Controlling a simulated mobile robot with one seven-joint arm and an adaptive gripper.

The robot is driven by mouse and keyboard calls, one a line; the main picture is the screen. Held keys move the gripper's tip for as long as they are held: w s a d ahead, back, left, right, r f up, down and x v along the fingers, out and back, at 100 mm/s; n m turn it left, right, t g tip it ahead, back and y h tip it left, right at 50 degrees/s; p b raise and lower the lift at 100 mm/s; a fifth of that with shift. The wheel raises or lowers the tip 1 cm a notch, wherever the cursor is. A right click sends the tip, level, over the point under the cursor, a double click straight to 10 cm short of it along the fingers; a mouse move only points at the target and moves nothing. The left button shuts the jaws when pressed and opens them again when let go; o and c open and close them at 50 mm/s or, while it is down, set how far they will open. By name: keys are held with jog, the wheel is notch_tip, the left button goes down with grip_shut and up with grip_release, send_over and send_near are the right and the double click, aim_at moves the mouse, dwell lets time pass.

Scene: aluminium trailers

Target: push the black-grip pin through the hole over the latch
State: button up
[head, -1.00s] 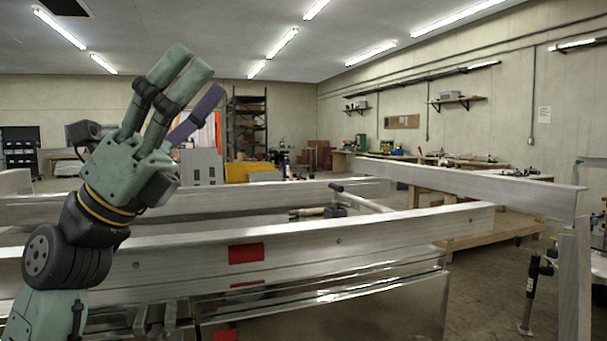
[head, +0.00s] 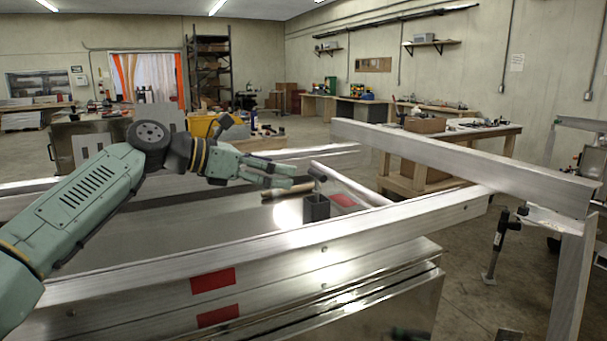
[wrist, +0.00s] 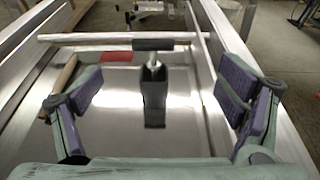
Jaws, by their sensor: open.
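The black-grip pin (wrist: 153,45) shows in the wrist view with its grip crosswise on top and its metal shaft pointing down into a dark upright holder (wrist: 154,97). In the head view the pin's grip (head: 318,174) shows above the dark box-shaped holder (head: 316,208), which stands on the metal trailer deck. My gripper (head: 284,176) is open and empty, just left of the pin in the head view. In the wrist view its purple-padded fingers stand wide on either side of the pin, apart from it. I cannot make out the latch or its hole for certain.
A wooden handle (head: 287,191) lies on the deck near the holder. A metal tube (head: 347,184) runs behind it. The front rail (head: 270,262) with red patches and a raised beam (head: 450,165) bound the space. A black-handled jack (head: 497,242) stands at right.

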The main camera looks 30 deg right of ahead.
aim_at(313, 173)
jog(key=x, duration=0.7)
jog(key=w+x, duration=0.1)
jog(key=x, duration=0.2)
jog(key=shift+d, duration=0.4)
jog(key=shift+c, duration=0.5)
jog(key=shift+s, duration=0.1)
jog(key=c, duration=1.2)
